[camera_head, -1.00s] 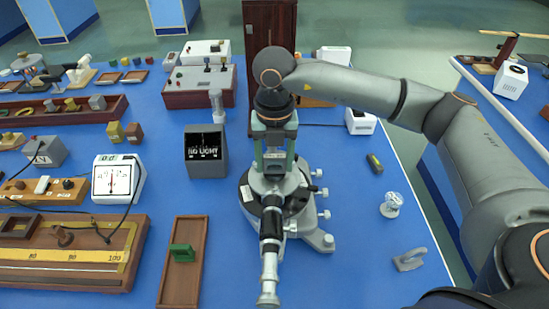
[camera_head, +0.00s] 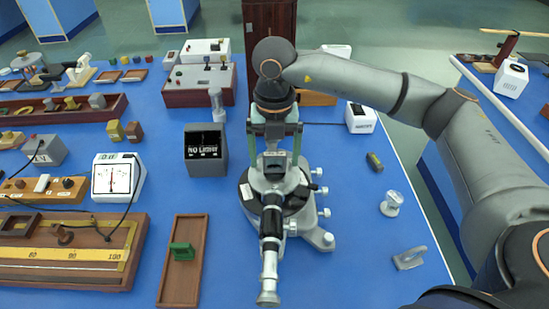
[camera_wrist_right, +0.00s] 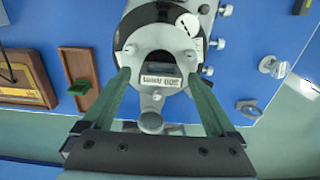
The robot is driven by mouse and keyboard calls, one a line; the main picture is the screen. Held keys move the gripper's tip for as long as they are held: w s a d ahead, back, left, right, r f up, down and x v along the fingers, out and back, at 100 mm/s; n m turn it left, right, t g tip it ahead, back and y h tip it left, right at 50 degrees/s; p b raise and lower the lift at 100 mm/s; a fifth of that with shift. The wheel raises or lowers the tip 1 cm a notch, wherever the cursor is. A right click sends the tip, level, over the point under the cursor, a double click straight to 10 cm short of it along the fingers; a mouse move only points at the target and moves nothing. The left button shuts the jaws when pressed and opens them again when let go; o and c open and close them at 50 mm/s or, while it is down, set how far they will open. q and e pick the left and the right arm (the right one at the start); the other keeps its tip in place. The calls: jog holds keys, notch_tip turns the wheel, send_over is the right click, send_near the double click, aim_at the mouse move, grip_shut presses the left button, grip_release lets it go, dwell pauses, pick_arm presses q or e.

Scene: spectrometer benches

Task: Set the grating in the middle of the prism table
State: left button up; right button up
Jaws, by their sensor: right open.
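The grating (camera_head: 275,161), a small grey piece with a printed label, stands on the round prism table (camera_head: 274,182) of the spectrometer. My right gripper (camera_head: 276,148) is open above the grating, pointing down. In the right wrist view its two green fingers (camera_wrist_right: 158,78) stand on either side of the grating, with gaps between. My left gripper is not in view.
The telescope tube (camera_head: 269,260) points toward me. A wooden tray (camera_head: 181,285) with a green block (camera_head: 182,252) lies left of the spectrometer, and a black "NO LIGHT" box (camera_head: 206,152) stands behind it. Small parts lie right; blue bench is bare between them.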

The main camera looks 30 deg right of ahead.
aim_at(274, 156)
notch_tip(274, 156, up, 11)
dwell(0.3)
jog(key=shift+f, duration=0.1)
dwell(0.4)
